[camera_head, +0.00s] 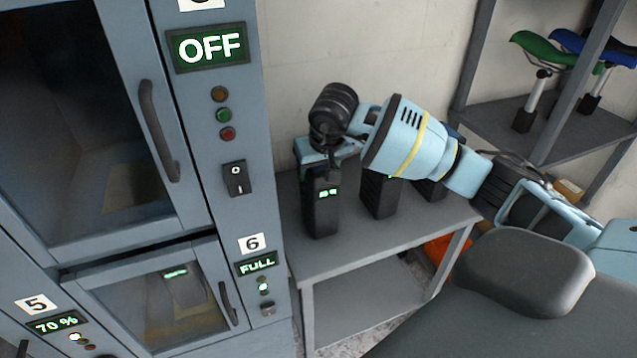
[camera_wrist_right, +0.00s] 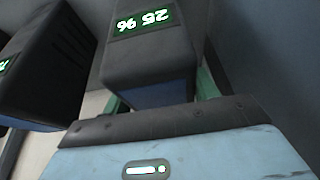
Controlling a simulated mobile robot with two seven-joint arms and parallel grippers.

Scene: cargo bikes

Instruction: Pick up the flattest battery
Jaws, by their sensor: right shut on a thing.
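A dark battery (camera_head: 321,212) with a small green display stands upright at the left of the grey table (camera_head: 405,230). My right gripper (camera_head: 318,158) reaches over it from above and is shut on its top. The held battery also shows in the right wrist view (camera_wrist_right: 150,65), between the fingers; its digits appear upside down there. A second dark battery (camera_head: 379,197) stands to its right, also in the right wrist view (camera_wrist_right: 42,65). A third battery (camera_head: 430,190) is mostly hidden behind my arm. I cannot tell whether the held battery touches the table. My left gripper is out of view.
A blue-grey charging cabinet (camera_head: 205,120) stands close at the left, with a sign reading OFF and compartments marked 5 (70 %) and 6 (FULL); a battery (camera_head: 183,290) shows behind door 6. A shelf (camera_head: 575,130) with saddles is at the right. The table front is clear.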

